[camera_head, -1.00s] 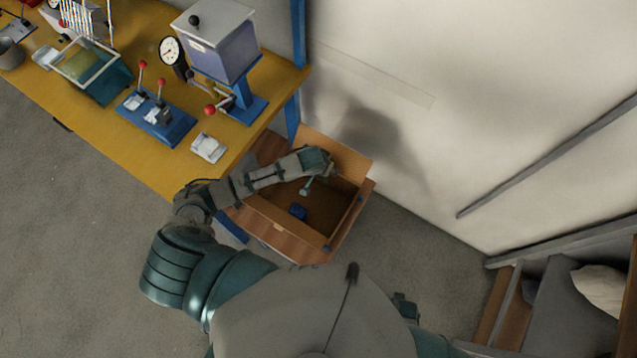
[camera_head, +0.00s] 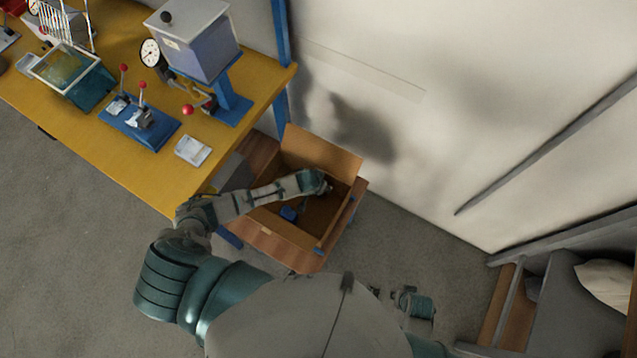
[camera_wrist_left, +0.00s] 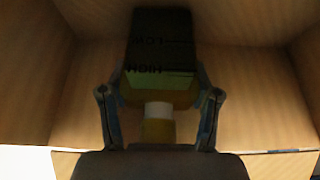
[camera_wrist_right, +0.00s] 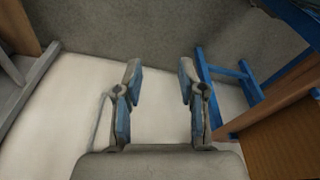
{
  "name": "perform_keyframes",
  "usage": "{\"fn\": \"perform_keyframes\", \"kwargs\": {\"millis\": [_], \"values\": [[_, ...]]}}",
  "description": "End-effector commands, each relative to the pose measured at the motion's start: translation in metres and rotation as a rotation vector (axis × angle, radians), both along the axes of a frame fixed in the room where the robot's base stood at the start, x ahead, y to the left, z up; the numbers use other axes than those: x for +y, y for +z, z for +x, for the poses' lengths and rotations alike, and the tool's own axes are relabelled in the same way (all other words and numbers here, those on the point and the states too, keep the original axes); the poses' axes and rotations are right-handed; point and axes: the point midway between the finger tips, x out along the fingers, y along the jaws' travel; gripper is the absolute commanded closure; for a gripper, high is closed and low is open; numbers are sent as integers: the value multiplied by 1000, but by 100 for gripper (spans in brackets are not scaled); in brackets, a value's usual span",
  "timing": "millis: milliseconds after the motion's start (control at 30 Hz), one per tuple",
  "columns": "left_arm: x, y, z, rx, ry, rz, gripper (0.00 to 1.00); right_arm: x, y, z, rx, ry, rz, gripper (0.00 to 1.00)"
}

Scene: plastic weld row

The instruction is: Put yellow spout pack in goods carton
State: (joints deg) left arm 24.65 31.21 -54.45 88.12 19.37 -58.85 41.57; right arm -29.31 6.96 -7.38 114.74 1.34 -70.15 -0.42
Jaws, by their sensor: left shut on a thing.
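The goods carton (camera_head: 318,153) stands open beside the workbench, flap raised at the back. My left arm reaches over its side, and my left gripper (camera_head: 322,188) is down inside it. In the left wrist view, my left gripper (camera_wrist_left: 160,100) is shut on the yellow spout pack (camera_wrist_left: 160,88), with carton walls around. The pack's white neck and yellow cap point toward the palm; its far part is in dark shadow, with printed level marks. The arm hides the pack in the head view. My right gripper (camera_wrist_right: 160,85) is open and empty, away from the carton.
A small blue item (camera_head: 288,213) lies inside the carton. The carton rests on a wooden stand (camera_head: 262,240). The yellow bench (camera_head: 95,128) at left carries a blue lever fixture (camera_head: 140,122), a teal bin (camera_head: 85,85) and a gauge machine (camera_head: 195,45). A wall is close behind.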

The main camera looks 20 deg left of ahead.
Motion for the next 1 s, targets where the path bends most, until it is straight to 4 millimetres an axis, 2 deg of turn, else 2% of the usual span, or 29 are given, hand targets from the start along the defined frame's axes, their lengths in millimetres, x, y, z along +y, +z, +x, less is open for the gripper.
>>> {"fn": "perform_keyframes", "kwargs": {"millis": [133, 167, 200, 267, 567, 700, 800, 1000], "values": [[5, -4, 1, -1, 1, -6, 87, 3, 2, 0, 0, -2, -9, 60], [6, -5, 0, 0, 1, -6, 36, 5, 3, 1, 1, -2, -8, 60], [6, -5, 1, -1, 1, -7, 26, 6, 3, 1, 0, -1, -7, 60], [8, -5, 1, -1, 1, -11, 13, 6, 3, 1, 0, -1, -6, 60], [6, -4, 1, -1, 1, -6, 13, 9, 3, 0, 1, -1, -1, 60], [3, 4, 0, -3, 0, -3, 13, 9, 5, 2, -5, 0, 1, 60], [3, 17, -5, -4, 0, -2, 13, 0, -13, -1, 5, 1, -5, 60], [9, 56, -23, -4, 0, -7, 13, 3, -47, -12, 17, 6, -10, 60]]}}
